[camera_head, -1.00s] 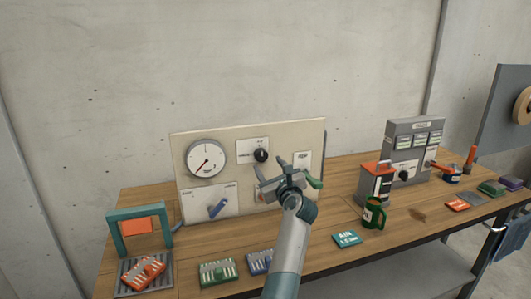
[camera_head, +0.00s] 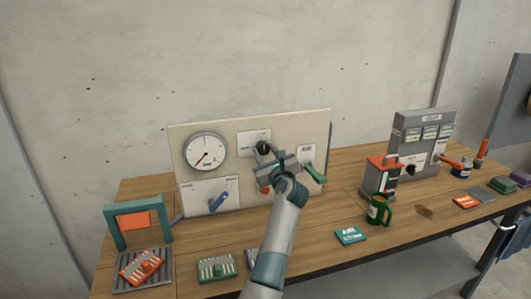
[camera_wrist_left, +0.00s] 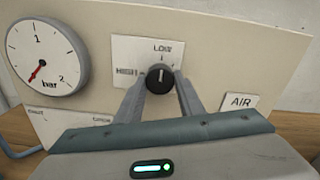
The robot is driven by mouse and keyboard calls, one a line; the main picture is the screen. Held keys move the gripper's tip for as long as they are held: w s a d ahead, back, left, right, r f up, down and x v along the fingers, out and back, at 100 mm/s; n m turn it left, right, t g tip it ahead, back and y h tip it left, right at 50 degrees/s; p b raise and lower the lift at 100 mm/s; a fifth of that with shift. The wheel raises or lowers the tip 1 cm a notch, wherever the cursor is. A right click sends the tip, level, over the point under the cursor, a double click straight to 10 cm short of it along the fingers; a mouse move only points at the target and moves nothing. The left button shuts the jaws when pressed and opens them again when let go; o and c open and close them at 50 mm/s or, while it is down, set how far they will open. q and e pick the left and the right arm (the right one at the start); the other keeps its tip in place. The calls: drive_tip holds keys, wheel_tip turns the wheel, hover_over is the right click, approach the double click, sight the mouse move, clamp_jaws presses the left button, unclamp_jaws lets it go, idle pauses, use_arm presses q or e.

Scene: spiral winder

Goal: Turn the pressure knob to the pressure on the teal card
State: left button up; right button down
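The black pressure knob (camera_head: 264,148) is on the upright cream panel (camera_head: 300,130). In the left wrist view, the knob (camera_wrist_left: 160,79) has its pale mark pointing up towards LOW, with HIGH at its left. My left gripper (camera_head: 270,156) is at the knob, its fingers (camera_wrist_left: 161,82) on either side of it; a firm hold cannot be made out. The gauge (camera_wrist_left: 45,57) reads in bar; its red needle points to the lower left, below 1. The teal card (camera_head: 350,235) lies on the table, its AIR figure too small to read surely. My right gripper is out of view.
A blue lever (camera_head: 218,203) and a green-handled lever (camera_head: 315,173) are on the panel. Several cards lie along the front of the wooden table (camera_head: 310,235).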

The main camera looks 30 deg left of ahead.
use_arm(q)
drive_tip(key=shift+c, duration=0.4)
drive_tip(key=shift+m+p, duration=0.3)
drive_tip(key=shift+p, duration=0.2)
drive_tip(key=shift+r+m+p, duration=0.2)
drive_tip(key=shift+m+p, duration=1)
drive_tip(key=shift+p, duration=0.05)
drive_tip(key=m+p, duration=0.7)
drive_tip(key=shift+p, duration=0.3)
drive_tip(key=shift+f+m+p, duration=0.1)
drive_tip(key=shift+m+p, duration=0.9)
drive_tip(key=shift+m, duration=0.2)
drive_tip(key=shift+f+m+p, duration=0.1)
drive_tip(key=shift+m+p, duration=0.45)
drive_tip(key=shift+m, duration=0.15)
drive_tip(key=o, duration=1.1)
drive_tip(key=shift+c, duration=0.2)
